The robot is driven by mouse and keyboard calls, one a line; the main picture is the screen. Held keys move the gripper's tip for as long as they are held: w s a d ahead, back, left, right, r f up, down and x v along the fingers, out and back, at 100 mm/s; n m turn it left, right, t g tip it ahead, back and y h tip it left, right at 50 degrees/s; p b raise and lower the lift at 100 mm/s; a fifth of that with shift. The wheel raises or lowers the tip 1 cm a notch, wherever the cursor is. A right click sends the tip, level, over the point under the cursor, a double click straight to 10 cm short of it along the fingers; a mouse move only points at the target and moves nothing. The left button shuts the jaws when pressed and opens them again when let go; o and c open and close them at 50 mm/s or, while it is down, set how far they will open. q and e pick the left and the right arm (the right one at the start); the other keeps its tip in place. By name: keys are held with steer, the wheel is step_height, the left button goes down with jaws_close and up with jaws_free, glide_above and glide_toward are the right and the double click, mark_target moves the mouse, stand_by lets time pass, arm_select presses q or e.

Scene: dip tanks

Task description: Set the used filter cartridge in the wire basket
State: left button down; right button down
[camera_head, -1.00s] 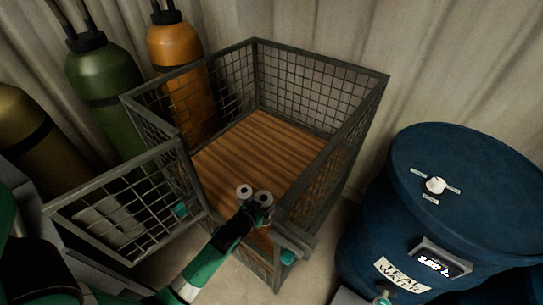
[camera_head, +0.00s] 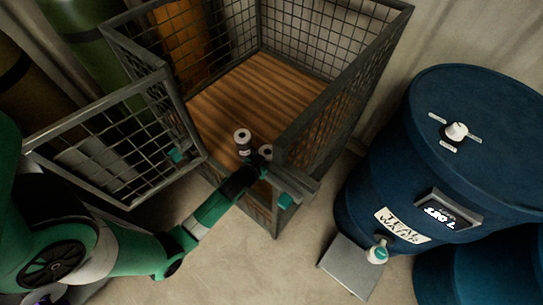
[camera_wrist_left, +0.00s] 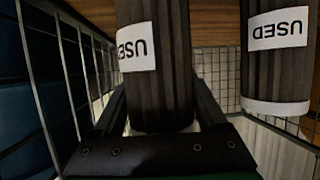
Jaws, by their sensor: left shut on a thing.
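The wire basket (camera_head: 292,140) has mesh walls and a slatted wooden floor (camera_head: 245,95); its mesh door (camera_head: 115,140) stands open to the left. My left gripper (camera_head: 260,162) reaches in at the open front and is shut on a dark ribbed cartridge with a white end (camera_head: 265,151). In the left wrist view this held cartridge (camera_wrist_left: 165,100) bears a "USED" label and sits between the fingers. A second used cartridge (camera_head: 243,141) stands close beside it, apart from my fingers; it also shows in the left wrist view (camera_wrist_left: 275,75). I cannot tell whether the held cartridge touches the floor.
A blue drum (camera_head: 400,170) labelled "TEAL WATER", with a tap (camera_head: 377,252) and a grey plate (camera_head: 348,268), stands right of the basket. Green (camera_head: 90,35) and orange (camera_head: 185,45) cylinders stand behind and left. Bare ground (camera_head: 255,265) lies in front.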

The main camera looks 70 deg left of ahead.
arm_select(q)
steer(key=shift+f, duration=0.45)
jaws_free()
arm_select(e)
steer(key=shift+f, duration=0.4)
arm_select(q)
steer(key=p+v, duration=0.4)
steer(key=v, duration=0.8)
arm_select(e)
step_height(320, 180, up, 4)
steer(key=shift+r, duration=0.1)
arm_select(q)
steer(key=shift+r, duration=0.1)
